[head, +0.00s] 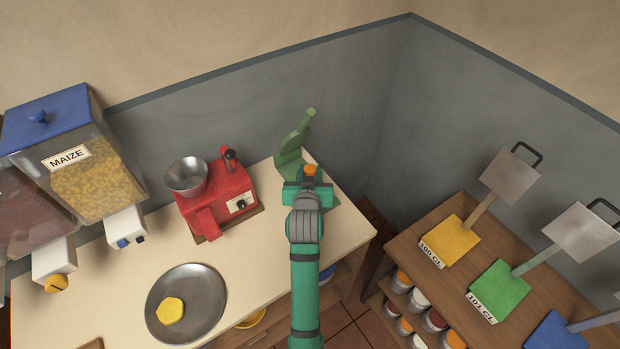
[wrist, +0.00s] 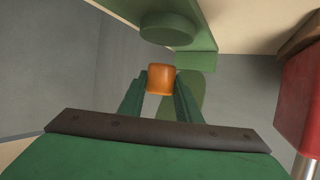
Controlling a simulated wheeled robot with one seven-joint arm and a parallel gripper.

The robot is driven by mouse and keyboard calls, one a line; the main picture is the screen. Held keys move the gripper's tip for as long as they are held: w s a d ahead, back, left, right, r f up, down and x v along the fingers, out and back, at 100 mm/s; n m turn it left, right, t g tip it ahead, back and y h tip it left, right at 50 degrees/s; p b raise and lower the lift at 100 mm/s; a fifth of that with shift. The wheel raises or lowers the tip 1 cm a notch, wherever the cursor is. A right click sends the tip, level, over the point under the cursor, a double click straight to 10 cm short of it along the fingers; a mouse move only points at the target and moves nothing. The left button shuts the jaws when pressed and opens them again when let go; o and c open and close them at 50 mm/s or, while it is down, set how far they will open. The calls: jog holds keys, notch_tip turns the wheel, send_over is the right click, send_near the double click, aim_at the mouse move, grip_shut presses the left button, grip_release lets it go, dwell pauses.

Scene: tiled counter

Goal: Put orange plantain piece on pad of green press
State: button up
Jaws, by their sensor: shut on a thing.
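The orange plantain piece (head: 310,170) is between the fingertips of my gripper (head: 309,178) at the far end of the counter. In the wrist view the orange piece (wrist: 161,78) sits between the two green fingers, and my gripper is shut on it. The green press (head: 292,155) stands just beyond my gripper, with its handle raised. In the wrist view part of the press (wrist: 168,30) shows above the piece, with a round disc on it. A rounded green part lies behind the fingers. My arm hides much of the press base in the head view.
A red machine with a metal bowl (head: 217,196) stands left of my gripper. A metal plate (head: 187,303) holds a yellow piece (head: 170,310). A maize dispenser (head: 90,170) is at left. A lower wooden table (head: 480,265) with coloured presses is at right, across a gap.

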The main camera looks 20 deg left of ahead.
jog(key=shift+w+f, duration=0.2)
jog(key=shift+f, duration=1.55)
jog(key=shift+f, duration=0.1)
jog(key=o, duration=1.1)
jog(key=shift+f, duration=0.1)
jog(key=shift+c, duration=0.2)
